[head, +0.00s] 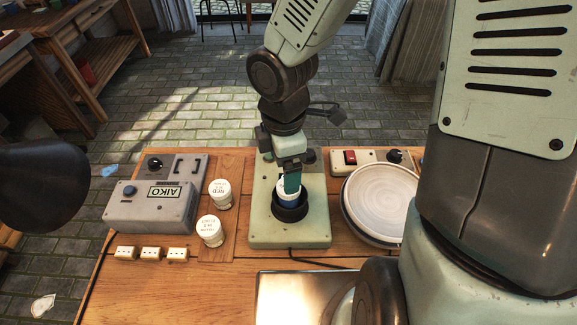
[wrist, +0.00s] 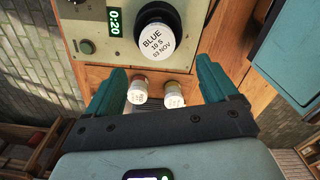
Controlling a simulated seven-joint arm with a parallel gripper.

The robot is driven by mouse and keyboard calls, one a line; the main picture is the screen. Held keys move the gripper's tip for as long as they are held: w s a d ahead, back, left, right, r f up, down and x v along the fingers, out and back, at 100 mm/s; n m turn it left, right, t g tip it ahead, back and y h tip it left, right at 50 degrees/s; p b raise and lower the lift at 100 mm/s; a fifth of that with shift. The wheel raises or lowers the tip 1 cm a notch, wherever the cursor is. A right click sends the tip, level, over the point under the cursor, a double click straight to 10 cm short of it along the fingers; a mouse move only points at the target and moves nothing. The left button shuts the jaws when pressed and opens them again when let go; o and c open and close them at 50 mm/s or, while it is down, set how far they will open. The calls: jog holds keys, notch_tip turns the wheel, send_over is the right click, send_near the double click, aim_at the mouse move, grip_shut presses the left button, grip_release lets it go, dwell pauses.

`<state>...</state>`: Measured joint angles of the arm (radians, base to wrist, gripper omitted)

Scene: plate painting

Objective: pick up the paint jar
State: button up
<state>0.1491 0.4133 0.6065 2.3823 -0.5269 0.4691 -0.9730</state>
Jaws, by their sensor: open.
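A paint jar with a white lid marked BLUE (wrist: 160,43) sits in a black round holder (head: 290,211) on a pale green machine (head: 263,229). My gripper (head: 291,190) is open, with teal fingers, close to this jar and partly covering its lid in the head view. In the wrist view the open fingers (wrist: 160,68) are spread, with nothing held between them, and the BLUE lid lies toward the top, beyond the fingertips. Two other white-lidded jars stand on the wooden table: one marked RED (head: 219,194) and another nearer jar (head: 210,231) with small print.
A grey AIKO box (head: 153,210) stands at the left, with several small pale blocks in front. A round plate (head: 380,200) is at the right, near a red-switch box (head: 350,160). A metal tray (head: 300,300) lies at the front. The machine's display (wrist: 115,22) reads 0:20.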

jog(key=f, duration=0.8)
jog(key=shift+w+d+f, duration=0.25)
jog(key=shift+d+f, duration=0.05)
jog(key=shift+c, duration=0.3)
jog(key=c, duration=1.2)
jog(key=shift+r, duration=0.1)
